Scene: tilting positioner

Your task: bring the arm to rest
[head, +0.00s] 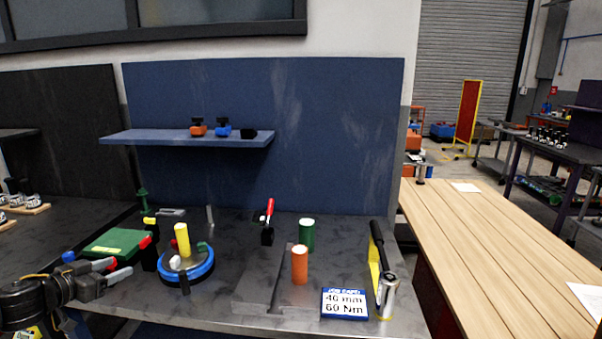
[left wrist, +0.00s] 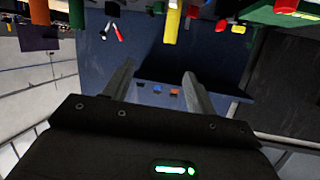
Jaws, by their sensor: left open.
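My left gripper (head: 122,267) is at the lower left of the head view, over the front left part of the dark bench. Its two fingers point right, toward the positioner. In the left wrist view the fingers of my left gripper (left wrist: 157,68) stand apart with nothing between them. The tilting positioner (head: 205,272) is a round blue-rimmed disc, right of the gripper and apart from it. A yellow cylinder (head: 182,240) stands on the disc. My right gripper is in neither view.
Orange (head: 300,265) and green (head: 307,235) cylinders stand right of centre, near a job card (head: 344,304). A blue shelf (head: 180,139) juts from the back panel. A wooden table (head: 490,250) is at right.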

